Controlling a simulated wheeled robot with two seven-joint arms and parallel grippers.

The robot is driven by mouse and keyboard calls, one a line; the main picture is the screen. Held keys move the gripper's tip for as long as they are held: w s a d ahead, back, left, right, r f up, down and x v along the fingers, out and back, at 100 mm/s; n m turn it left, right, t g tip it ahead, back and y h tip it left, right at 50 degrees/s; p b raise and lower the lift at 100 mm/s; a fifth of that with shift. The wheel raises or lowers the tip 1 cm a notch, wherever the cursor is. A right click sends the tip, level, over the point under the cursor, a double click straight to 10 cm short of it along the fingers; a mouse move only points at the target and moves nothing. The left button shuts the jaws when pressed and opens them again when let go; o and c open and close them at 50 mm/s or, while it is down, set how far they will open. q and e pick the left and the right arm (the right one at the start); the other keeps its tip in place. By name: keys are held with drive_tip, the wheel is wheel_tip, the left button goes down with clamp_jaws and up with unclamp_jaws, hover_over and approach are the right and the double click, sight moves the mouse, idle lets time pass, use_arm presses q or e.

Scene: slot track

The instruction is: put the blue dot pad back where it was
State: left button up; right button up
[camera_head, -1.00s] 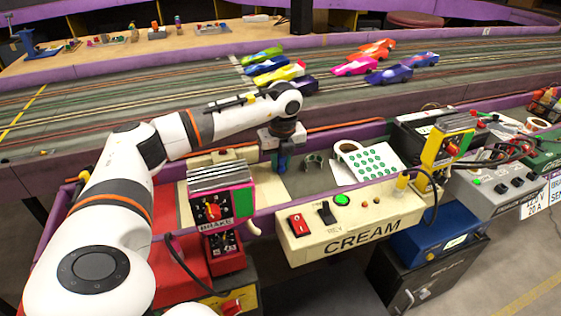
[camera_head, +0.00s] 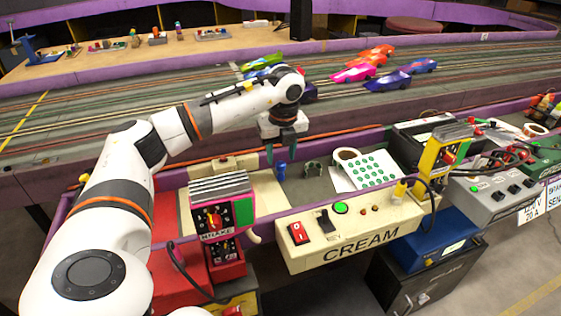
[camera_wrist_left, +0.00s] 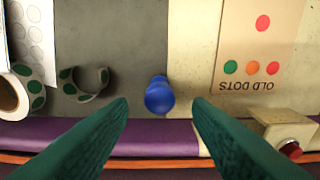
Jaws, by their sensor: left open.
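A small blue thing with a rounded top (camera_head: 281,171), which I take to be the blue dot pad, stands upright on the grey strip of the trackside ledge. In the left wrist view it (camera_wrist_left: 159,95) lies midway between my fingertips, with a gap on both sides. My left gripper (camera_head: 283,152) is open and empty, its teal fingers just above and behind the blue thing. No finger visibly touches it. My right gripper is not in view.
A green-dot strip curl (camera_wrist_left: 84,82) and a white roll (camera_wrist_left: 12,97) lie to one side, near a sheet of green dots (camera_head: 368,170). An "OLD DOTS" card (camera_wrist_left: 262,45) and a red button (camera_wrist_left: 290,150) are on the other side. The purple rail (camera_wrist_left: 160,138) runs close by.

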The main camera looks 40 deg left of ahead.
sight(282, 165)
use_arm(q)
drive_tip(key=r, duration=0.3)
drive_tip(key=r+p, duration=0.1)
drive_tip(key=r, duration=0.1)
drive_tip(key=shift+s+d+r, duration=0.15)
drive_tip(key=shift+d+r, duration=0.15)
drive_tip(key=shift+d, duration=0.05)
drive_tip(key=shift+r, duration=0.25)
